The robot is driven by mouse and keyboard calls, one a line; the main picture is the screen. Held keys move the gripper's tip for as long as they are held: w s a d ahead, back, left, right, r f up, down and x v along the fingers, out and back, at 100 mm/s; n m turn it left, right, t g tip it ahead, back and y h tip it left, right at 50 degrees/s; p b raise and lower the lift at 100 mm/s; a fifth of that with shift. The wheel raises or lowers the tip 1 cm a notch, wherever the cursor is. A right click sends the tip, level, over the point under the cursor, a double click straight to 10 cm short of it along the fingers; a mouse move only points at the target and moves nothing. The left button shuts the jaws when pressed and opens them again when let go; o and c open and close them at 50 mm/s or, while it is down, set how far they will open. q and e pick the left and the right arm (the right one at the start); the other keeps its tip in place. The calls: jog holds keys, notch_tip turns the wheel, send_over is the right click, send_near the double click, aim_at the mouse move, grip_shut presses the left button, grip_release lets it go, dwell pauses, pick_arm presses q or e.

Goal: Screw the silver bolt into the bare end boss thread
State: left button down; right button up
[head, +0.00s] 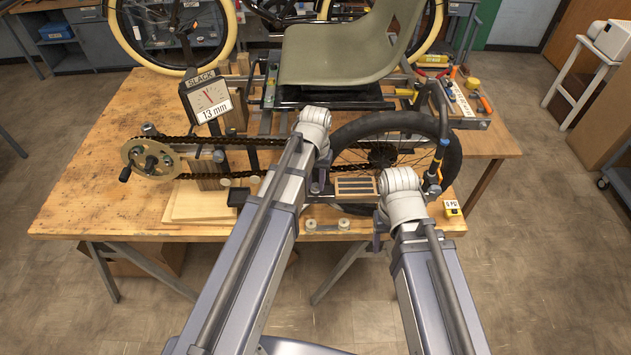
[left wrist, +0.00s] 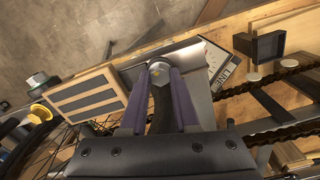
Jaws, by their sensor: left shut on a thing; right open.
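My left gripper (head: 318,186) is over the front part of the bench, between the chain and the slotted block. In the left wrist view its two purple fingers (left wrist: 161,84) are shut on the silver bolt (left wrist: 160,67), whose round head with a small yellow mark shows between the fingertips. A dark shape lies between the fingers behind it. A grey metal surface (left wrist: 190,52) lies around the bolt head; I cannot tell whether the bolt touches it. The boss thread is hidden. My right gripper (head: 377,241) is open by the bench's front edge, its fingers mostly hidden by its wrist.
A chain (head: 215,140) runs left to a crank (head: 150,160). A slotted block (head: 356,187), a wheel (head: 440,150) and a small dark box (head: 238,197) stand close by. A slack gauge (head: 208,98) reads 13 mm. The bench's left front (head: 90,200) is clear.

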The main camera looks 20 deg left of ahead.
pick_arm(q)
jog(key=m, duration=0.9)
jog(key=c, duration=0.7)
grip_release()
jog(key=shift+c, duration=0.2)
jog(key=n, duration=1.2)
